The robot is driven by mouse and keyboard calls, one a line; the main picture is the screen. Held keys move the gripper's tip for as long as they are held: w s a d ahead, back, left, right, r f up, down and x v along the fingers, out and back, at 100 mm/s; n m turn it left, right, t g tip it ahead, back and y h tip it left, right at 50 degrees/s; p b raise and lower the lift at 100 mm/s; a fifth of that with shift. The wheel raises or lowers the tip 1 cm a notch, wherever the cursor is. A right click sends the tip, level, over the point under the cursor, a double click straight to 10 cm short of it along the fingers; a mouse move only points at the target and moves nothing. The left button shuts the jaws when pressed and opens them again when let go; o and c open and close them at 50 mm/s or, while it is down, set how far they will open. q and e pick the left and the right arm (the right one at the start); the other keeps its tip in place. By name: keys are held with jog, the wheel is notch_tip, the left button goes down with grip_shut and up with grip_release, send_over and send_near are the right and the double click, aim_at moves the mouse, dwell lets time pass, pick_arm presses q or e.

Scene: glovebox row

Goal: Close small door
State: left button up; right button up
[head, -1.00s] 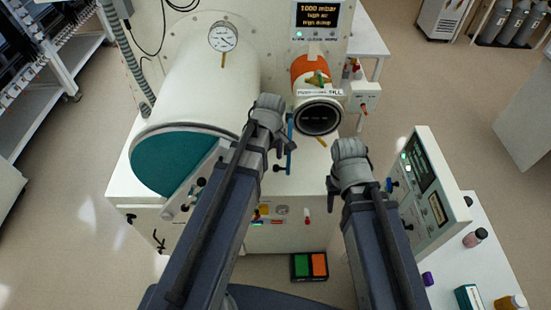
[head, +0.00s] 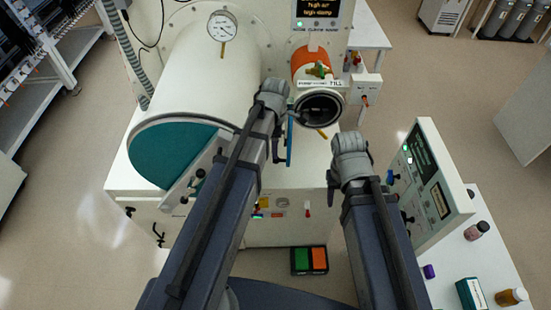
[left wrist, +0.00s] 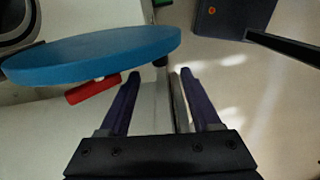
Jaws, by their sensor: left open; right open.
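The small door is a blue disc, seen nearly edge-on in the head view (head: 290,140). It stands open beside the round dark mouth of the small chamber (head: 319,109). In the left wrist view the door (left wrist: 95,55) spans the upper left, with a red handle (left wrist: 93,90) under it. My left gripper (head: 277,155) is just left of the door in the head view. In the left wrist view its fingers (left wrist: 158,88) are apart with nothing held between them. Contact with the door cannot be told. My right gripper (head: 331,195) is lower right of the chamber mouth, empty.
The large white chamber with a teal door (head: 173,153) fills the left. A control panel (head: 432,188) stands right of my right arm. A side table with bottles (head: 477,230) is at lower right. A green and orange pedal (head: 309,260) is on the floor.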

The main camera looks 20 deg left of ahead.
pick_arm(q)
notch_tip(320, 180, down, 6)
jog(key=b, duration=0.5)
jog(key=shift+f+b, duration=0.2)
jog(key=shift+b, duration=0.1)
grip_shut()
dwell(1.0)
